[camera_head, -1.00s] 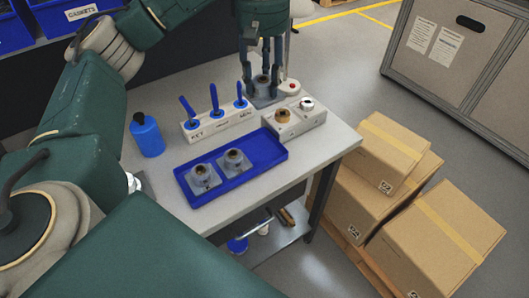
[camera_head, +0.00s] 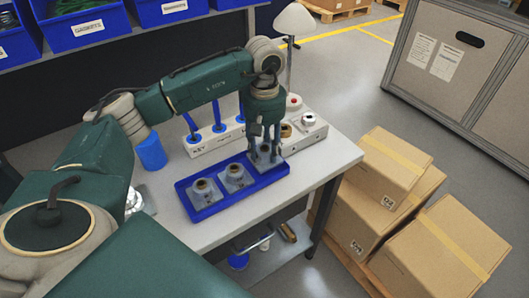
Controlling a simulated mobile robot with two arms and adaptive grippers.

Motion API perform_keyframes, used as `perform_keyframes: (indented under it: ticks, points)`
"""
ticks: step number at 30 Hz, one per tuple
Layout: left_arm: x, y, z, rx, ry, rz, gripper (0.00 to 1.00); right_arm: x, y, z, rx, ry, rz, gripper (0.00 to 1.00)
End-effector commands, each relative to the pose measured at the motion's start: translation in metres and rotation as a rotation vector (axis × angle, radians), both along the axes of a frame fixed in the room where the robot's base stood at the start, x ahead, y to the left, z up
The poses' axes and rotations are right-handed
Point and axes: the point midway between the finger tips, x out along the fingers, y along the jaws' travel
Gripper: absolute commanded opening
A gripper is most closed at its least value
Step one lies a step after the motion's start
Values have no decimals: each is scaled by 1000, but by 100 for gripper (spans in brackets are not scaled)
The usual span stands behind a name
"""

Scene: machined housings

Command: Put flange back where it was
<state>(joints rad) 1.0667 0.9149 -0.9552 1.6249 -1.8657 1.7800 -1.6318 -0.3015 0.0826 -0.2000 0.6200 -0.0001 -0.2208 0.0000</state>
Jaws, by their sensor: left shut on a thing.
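My left gripper (camera_head: 265,137) reaches over the table with its fingers pointing down. It is shut on a grey flange (camera_head: 266,155), whose upper part is partly hidden by the fingers. This flange is at the right end of the blue tray (camera_head: 212,209); I cannot tell whether it touches the tray floor or is just above it. Two similar housings with round bores sit in the tray, one at the left (camera_head: 204,194) and one in the middle (camera_head: 235,176). My right gripper is not in view.
Behind the tray stands a white rack with blue-handled tools (camera_head: 218,120). A white block with a brass part (camera_head: 308,128) is right of the gripper. A blue bottle (camera_head: 151,152) stands at left. Cardboard boxes (camera_head: 383,168) are beside the table. The table's front right is clear.

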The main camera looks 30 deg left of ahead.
Motion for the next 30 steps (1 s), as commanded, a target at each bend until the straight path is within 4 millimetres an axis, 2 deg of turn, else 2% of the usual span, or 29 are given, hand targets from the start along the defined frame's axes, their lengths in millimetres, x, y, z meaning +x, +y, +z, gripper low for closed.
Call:
perform_keyframes:
  ticks: [4, 15, 16, 18, 29, 30]
  points:
    - [-1, 0, -20, 0, 2, 0, 0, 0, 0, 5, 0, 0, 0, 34]
    - [1, 0, -27, 0, -1, 0, 0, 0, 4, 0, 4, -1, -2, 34]
    - [0, 0, -26, 0, 0, 0, 43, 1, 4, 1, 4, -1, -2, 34]
    - [0, 0, -26, 0, 0, 0, 56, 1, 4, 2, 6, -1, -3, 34]
    - [0, 0, -20, 0, 0, 0, 56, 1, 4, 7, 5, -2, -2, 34]
    - [1, 0, -19, 0, -1, 0, 56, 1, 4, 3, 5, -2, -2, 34]
